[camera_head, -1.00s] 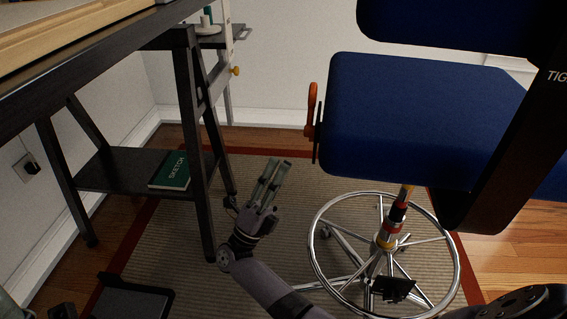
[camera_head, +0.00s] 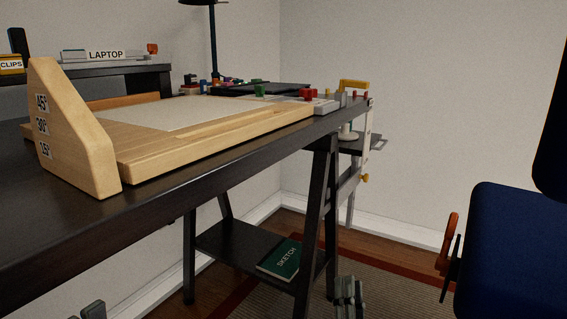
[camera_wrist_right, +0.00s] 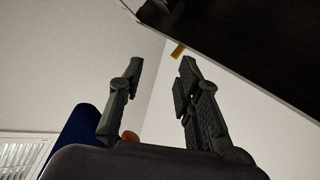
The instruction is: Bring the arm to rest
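My right gripper (camera_head: 348,290) shows at the bottom of the head view, below the desk's near right end, beside the trestle leg. In the right wrist view, the fingers of my right gripper (camera_wrist_right: 161,72) stand apart with nothing between them. Only a small grey tip of what appears to be my left gripper (camera_head: 93,310) shows at the bottom left edge of the head view. Its fingers cannot be made out.
The dark desk (camera_head: 70,225) carries a wooden drawing board (camera_head: 215,148) and an angle block (camera_head: 75,125). A green sketch book (camera_head: 280,259) lies on the low shelf (camera_head: 228,241). A blue chair (camera_head: 515,250) stands at right.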

